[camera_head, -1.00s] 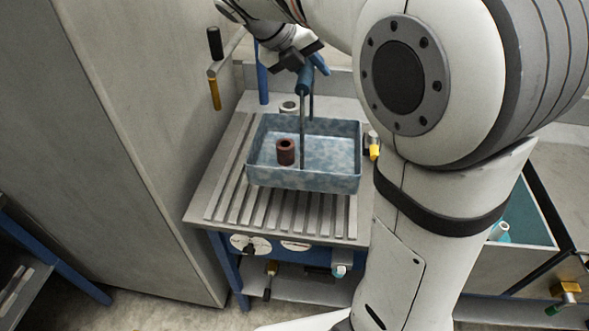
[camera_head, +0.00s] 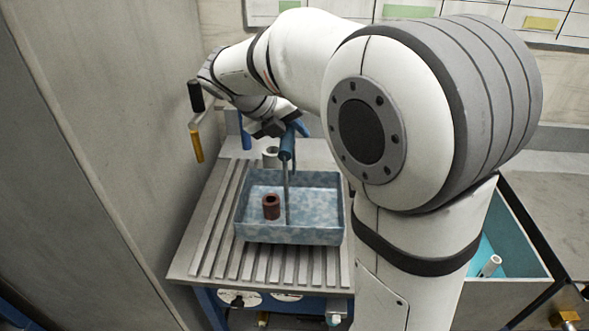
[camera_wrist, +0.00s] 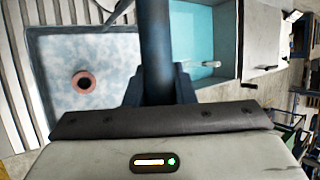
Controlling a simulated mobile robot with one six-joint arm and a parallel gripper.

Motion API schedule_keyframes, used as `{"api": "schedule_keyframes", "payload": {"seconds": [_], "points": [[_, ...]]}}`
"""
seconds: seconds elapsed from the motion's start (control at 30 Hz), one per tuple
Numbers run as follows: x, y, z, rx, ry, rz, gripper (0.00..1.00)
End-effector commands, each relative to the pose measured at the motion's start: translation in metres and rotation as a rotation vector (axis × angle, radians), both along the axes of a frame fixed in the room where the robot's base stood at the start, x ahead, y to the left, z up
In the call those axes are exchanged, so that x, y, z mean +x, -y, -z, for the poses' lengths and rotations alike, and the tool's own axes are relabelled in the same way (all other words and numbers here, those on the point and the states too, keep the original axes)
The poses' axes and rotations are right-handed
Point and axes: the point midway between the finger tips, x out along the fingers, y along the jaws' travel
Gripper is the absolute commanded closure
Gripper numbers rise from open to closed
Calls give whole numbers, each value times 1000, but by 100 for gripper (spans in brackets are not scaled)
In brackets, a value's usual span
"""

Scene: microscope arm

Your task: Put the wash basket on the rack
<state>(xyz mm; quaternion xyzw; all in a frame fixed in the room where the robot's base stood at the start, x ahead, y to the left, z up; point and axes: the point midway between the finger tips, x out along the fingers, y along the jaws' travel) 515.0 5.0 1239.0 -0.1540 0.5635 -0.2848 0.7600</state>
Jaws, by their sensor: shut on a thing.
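The wash basket (camera_head: 320,231) is a shallow, mottled light-blue tray with a dark blue handle bar (camera_head: 287,146) on upright rods. A brown ring-shaped piece (camera_head: 271,207) is inside it. The basket is over the slatted grey rack (camera_head: 212,232); I cannot tell whether its bottom touches the slats. My gripper (camera_head: 284,128) is above the basket, shut on the handle. In the wrist view the jaws (camera_wrist: 158,88) close around the blue bar (camera_wrist: 157,45), with the basket floor (camera_wrist: 110,60) behind it. My arm hides the area right of the basket.
A tall grey panel (camera_head: 100,140) stands close on the left. A lever with a black grip (camera_head: 195,96) sticks out near the rack's back left. A grey ring-shaped piece (camera_head: 270,153) is behind the basket. A teal-lined bin (camera_head: 515,250) with a white cylinder is at right.

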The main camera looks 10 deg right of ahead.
Motion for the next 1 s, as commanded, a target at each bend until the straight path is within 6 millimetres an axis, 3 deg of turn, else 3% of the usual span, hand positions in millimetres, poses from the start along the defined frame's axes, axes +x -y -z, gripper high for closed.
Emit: {"api": "schedule_keyframes", "payload": {"seconds": [0.5,0.83,0.87,1.0], "points": [[0,0,50,0,1,-1,100],[0,-1,54,0,3,-1,100],[0,-1,55,1,1,-1,75],[0,-1,55,0,2,-1,64]]}}
